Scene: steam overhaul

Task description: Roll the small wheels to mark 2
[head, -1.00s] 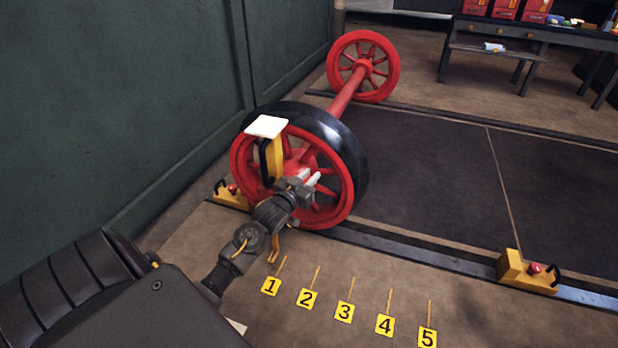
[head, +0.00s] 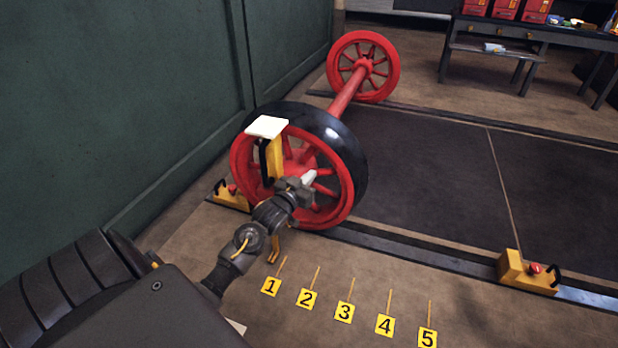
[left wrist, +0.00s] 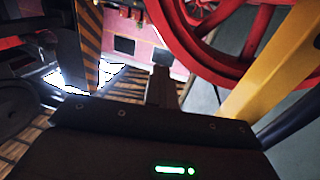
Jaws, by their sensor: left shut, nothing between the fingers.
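The small wheels are a red spoked pair on a red axle (head: 345,95). The near wheel (head: 347,180), with a dark tread, stands at the near rail, and the far wheel (head: 338,65) stands at the back. The yellow plate of mark 2 (head: 307,299) lies on the floor in front of the near rail. My left gripper (head: 309,179) is shut and empty in front of the near wheel's spokes; I cannot tell whether it touches them. In the left wrist view, its fingers (left wrist: 162,78) are together beside the red rim (left wrist: 185,45). My right gripper is not in view.
A yellow post with a white top (head: 267,127) stands before the near wheel. Yellow blocks with red knobs sit at the rail, left (head: 232,198) and right (head: 528,272). A green wall (head: 120,90) bounds the left. The rail between wheel and right block is clear.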

